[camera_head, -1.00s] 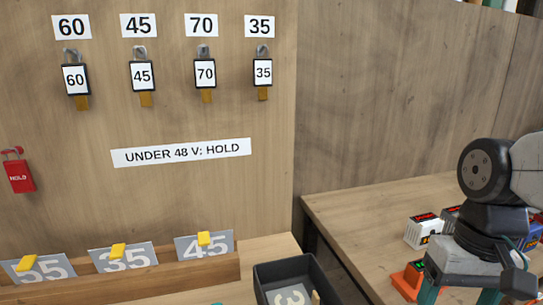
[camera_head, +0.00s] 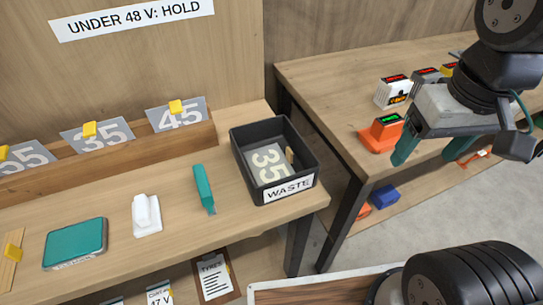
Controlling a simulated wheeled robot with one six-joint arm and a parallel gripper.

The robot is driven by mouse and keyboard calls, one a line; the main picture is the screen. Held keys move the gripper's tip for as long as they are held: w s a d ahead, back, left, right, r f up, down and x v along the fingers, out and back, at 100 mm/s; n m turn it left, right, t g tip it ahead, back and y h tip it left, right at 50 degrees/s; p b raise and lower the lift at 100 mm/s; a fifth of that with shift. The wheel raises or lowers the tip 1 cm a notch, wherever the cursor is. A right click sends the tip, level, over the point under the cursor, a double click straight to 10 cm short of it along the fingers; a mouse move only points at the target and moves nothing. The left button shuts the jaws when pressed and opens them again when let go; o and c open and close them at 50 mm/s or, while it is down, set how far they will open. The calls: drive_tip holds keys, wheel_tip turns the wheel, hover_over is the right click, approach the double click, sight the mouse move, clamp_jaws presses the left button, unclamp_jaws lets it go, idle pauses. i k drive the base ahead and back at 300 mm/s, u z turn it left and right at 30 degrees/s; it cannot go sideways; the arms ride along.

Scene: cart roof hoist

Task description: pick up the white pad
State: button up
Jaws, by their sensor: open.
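A white pad (camera_head: 147,216) lies on the left workbench, between a teal tin and a teal marker. It looks like a flat white piece with a raised white grip on top. My gripper (camera_head: 430,153) is at the upper right, in front of the right-hand bench. Its teal-tipped fingers are apart with nothing between them. It is well to the right of the white pad and not touching it.
The teal tin (camera_head: 75,244) and teal marker (camera_head: 204,188) flank the pad. A black WASTE bin (camera_head: 240,165) holding a 35 card stands right of the marker. Number cards (camera_head: 98,135) stand in a wooden rail behind. A gap separates the benches.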

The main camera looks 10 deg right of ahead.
sight(146, 212)
drive_tip(key=u, duration=1.45)
